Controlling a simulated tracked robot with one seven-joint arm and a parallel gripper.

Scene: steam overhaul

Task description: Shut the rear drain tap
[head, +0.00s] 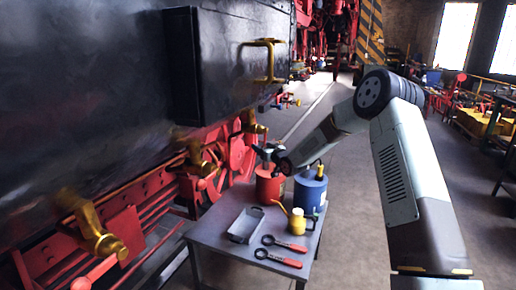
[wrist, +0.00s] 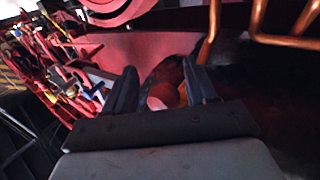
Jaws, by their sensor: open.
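Brass taps stick out along the locomotive's lower side in the head view: a near one (head: 93,228), a middle one (head: 197,155) and a farther one (head: 252,122). I cannot tell from the picture which is the rear drain tap. My gripper (head: 264,150) is small and partly hidden behind my wrist, over the back of the small table and close to the red frame. In the wrist view my gripper (wrist: 160,75) is open. A blurred reddish-orange shape (wrist: 165,97) shows between the fingers; I cannot tell what it is or whether they touch it.
The grey table (head: 222,228) holds a red can (head: 269,187), a blue can (head: 310,192), a small yellow can (head: 298,222), a grey tray (head: 246,224) and two red-handled tools (head: 285,243). A brass handrail (head: 270,60) juts out above.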

